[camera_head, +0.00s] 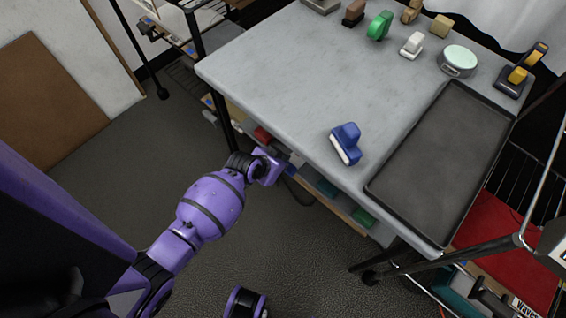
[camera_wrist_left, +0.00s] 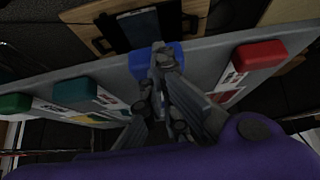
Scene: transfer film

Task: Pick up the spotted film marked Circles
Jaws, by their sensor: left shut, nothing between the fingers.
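I cannot make out a spotted film marked Circles in either view. My left gripper (camera_head: 270,168) is low beside the near left edge of the grey table (camera_head: 290,75), over the lower shelf. In the left wrist view its fingers (camera_wrist_left: 160,62) are shut and empty, in front of a blue item (camera_wrist_left: 143,68) on the shelf. A red item (camera_wrist_left: 260,55) lies to the right of the fingers, and green (camera_wrist_left: 85,92) and teal (camera_wrist_left: 14,103) items lie to the left, with white labelled pieces near them. Their markings are too small to read. My right gripper is not in view.
A dark tray (camera_head: 445,150) covers the table's right part. A blue object (camera_head: 346,143) stands near the front edge. A green roll (camera_head: 379,25), a round scale (camera_head: 458,61) and a yellow-and-blue dispenser (camera_head: 520,70) stand at the back. The left middle of the tabletop is clear.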

